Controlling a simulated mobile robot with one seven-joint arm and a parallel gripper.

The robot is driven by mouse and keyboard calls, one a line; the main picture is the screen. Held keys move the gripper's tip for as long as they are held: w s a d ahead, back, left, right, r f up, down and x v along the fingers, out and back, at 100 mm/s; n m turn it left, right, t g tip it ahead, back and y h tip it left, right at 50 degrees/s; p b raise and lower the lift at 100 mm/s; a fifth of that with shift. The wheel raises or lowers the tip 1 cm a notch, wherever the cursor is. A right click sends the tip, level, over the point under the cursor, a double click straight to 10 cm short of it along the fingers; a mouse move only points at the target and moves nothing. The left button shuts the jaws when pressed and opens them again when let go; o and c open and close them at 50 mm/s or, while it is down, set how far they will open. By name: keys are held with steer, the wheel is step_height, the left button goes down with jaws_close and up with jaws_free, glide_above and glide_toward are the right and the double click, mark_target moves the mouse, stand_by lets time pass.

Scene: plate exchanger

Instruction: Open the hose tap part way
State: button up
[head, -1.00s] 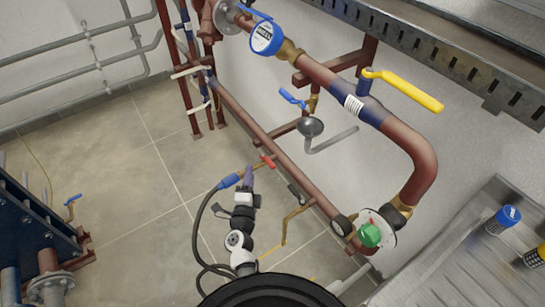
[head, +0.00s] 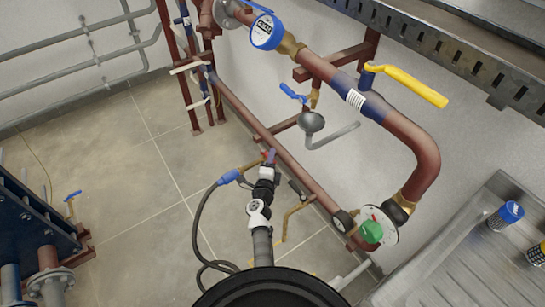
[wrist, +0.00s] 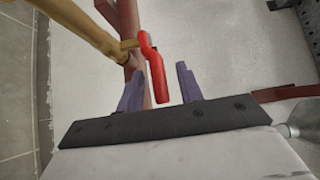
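The hose tap has a red lever handle (wrist: 157,75) on a brass body (wrist: 88,28), seen close in the wrist view. In the head view only a bit of the red handle (head: 264,153) shows, beside the fingers. A blue hose connector (head: 229,177) with a black hose hangs at the tap's outlet. My gripper (wrist: 160,90) is open, with two purple fingers.
A long brown pipe (head: 245,118) runs just behind the tap. A blue-handled valve (head: 293,93) with a grey funnel (head: 311,121) is above right. A yellow lever (head: 408,85) and a green knob (head: 371,232) are further right. Open floor (head: 130,190) lies left.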

steer(key=shift+w+d, duration=0.2)
steer(key=shift+w, duration=0.65)
steer(key=shift+c, duration=0.2)
jaws_close()
